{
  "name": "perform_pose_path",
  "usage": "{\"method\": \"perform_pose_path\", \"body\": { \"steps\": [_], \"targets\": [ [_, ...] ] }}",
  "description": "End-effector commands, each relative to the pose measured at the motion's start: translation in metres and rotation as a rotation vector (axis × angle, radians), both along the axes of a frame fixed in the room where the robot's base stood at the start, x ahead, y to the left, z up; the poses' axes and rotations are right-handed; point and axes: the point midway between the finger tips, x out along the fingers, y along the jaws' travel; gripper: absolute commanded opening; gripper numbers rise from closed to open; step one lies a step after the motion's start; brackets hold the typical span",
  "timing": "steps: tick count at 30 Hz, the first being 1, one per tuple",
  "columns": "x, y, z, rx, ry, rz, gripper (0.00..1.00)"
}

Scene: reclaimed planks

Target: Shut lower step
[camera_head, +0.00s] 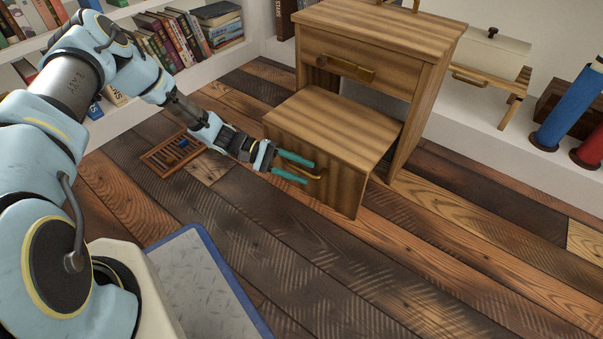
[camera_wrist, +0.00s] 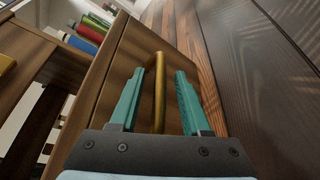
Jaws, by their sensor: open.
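The lower step (camera_head: 330,130) is a striped wooden box that stands out from the front of a wooden cabinet (camera_head: 385,22), low over the floor. Its front face carries a brass bar handle (camera_head: 297,175). My gripper (camera_head: 295,166) is at that front face with its two teal fingers apart. In the wrist view the fingers of my gripper (camera_wrist: 160,100) stand on either side of the brass handle (camera_wrist: 159,90), with gaps between them and the bar. Whether the fingertips touch the step's front (camera_wrist: 120,75) I cannot tell.
Above the step is a drawer with its own brass handle (camera_head: 346,68), shut. A wooden abacus-like frame (camera_head: 172,153) lies on the plank floor to the left. Bookshelves (camera_head: 190,40) stand behind. Blue and red cylinders (camera_head: 570,108) stand at the right. The floor in front is clear.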

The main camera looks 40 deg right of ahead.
Motion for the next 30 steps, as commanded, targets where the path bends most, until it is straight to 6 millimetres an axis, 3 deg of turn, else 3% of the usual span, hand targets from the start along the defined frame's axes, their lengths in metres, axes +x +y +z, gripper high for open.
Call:
{"method": "perform_pose_path", "body": {
  "steps": [10,22,30],
  "targets": [
    [-0.0035,-0.0022,-0.0004,0.0,0.0,0.0,0.47],
    [-0.0033,-0.0019,-0.0005,0.001,0.001,0.0,0.02],
    [-0.0032,-0.0019,-0.0007,0.001,0.001,0.0,0.0]
  ]
}}
